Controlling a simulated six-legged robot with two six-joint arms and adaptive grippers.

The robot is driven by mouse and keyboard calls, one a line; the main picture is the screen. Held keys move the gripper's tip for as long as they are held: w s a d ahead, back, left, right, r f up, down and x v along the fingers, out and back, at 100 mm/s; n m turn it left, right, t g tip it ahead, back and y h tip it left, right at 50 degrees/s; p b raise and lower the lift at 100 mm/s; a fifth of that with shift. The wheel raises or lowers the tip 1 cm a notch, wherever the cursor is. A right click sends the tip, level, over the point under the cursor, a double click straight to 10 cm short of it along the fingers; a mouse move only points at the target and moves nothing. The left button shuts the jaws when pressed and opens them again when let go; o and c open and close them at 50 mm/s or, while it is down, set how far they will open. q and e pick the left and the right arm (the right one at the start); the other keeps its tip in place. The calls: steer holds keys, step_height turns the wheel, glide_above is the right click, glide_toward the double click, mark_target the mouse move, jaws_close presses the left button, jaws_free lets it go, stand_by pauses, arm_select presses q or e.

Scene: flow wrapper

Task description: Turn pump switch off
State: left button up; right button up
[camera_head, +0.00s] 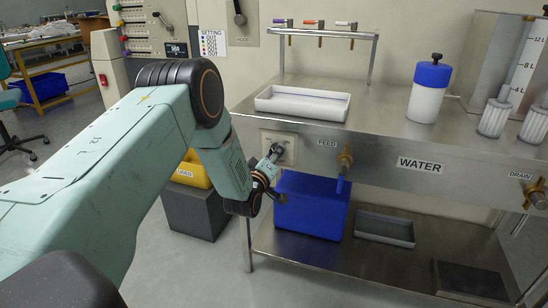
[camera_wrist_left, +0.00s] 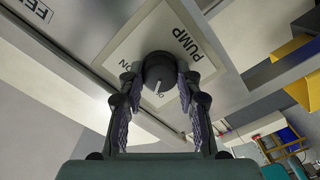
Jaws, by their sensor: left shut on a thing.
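The pump switch is a dark round knob (camera_wrist_left: 160,66) on a pale plate (camera_wrist_left: 203,62) marked PUMP. In the left wrist view a white pointer line on the knob points toward the bottom of the picture, near partly hidden lettering. An ON mark shows at the left of the knob. My left gripper (camera_wrist_left: 160,80) has its two fingers on either side of the knob, shut on it. In the head view the plate (camera_head: 288,143) is on the steel bench's front, left of the FEED label, and my left gripper (camera_head: 272,158) reaches it, hiding much of the knob.
The steel bench (camera_head: 390,135) carries a white tray (camera_head: 302,114) and a blue-capped bottle (camera_head: 427,105). A feed valve (camera_head: 345,160) sticks out right of the switch. A blue bin (camera_head: 310,212) stands on the lower shelf, close below my gripper.

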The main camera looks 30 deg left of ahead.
arm_select(q)
steer(key=shift+f+n+b, duration=0.15)
steer(key=shift+n+b, duration=0.15)
steer(key=shift+n, duration=0.9)
steer(key=o, duration=1.2)
steer(key=shift+c, duration=0.2)
steer(key=shift+s, duration=0.1)
steer(key=v, duration=1.1)
steer(key=shift+s, duration=0.4)
